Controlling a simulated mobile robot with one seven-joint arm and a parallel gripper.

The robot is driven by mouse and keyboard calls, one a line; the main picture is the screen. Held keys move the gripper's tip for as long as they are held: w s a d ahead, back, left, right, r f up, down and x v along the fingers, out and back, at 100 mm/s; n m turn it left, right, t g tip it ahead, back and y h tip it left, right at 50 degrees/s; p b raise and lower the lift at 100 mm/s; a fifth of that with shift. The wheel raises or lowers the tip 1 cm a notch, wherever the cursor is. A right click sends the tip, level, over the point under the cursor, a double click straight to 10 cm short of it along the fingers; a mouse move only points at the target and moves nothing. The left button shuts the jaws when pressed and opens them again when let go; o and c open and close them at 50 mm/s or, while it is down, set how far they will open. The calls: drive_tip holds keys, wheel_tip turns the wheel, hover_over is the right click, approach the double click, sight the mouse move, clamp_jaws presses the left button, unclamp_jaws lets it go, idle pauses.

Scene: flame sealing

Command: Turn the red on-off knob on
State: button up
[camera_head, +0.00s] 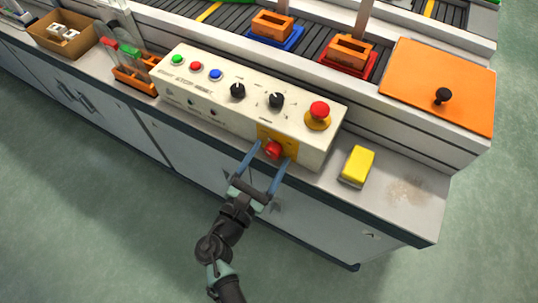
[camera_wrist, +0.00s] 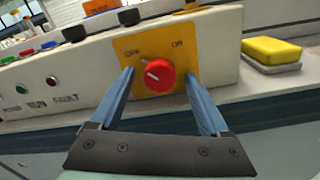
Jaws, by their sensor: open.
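The red on-off knob (camera_head: 273,149) sits on a yellow plate (camera_head: 290,141) at the lower right of the control box's front face. In the wrist view the knob (camera_wrist: 157,74) is round, with a pale pointer mark slanting toward the upper left, on the side of the left label, which seems to read OFF; ON is at the upper right. My gripper (camera_head: 272,152) is open. Its two blue fingers (camera_wrist: 160,82) stand to the left and right of the knob, with visible gaps at both sides. Whether the fingertips touch the plate is hard to tell.
The cream control box (camera_head: 215,104) carries black dials, coloured buttons and a red mushroom button (camera_head: 319,110) on its top. A yellow sponge-like block (camera_head: 357,166) lies on the counter to the right. An orange panel (camera_head: 437,84) with a black handle is at the upper right.

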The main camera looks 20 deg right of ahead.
drive_tip(key=shift+w+d, duration=0.1)
drive_tip(key=shift+c, duration=0.2)
clamp_jaws()
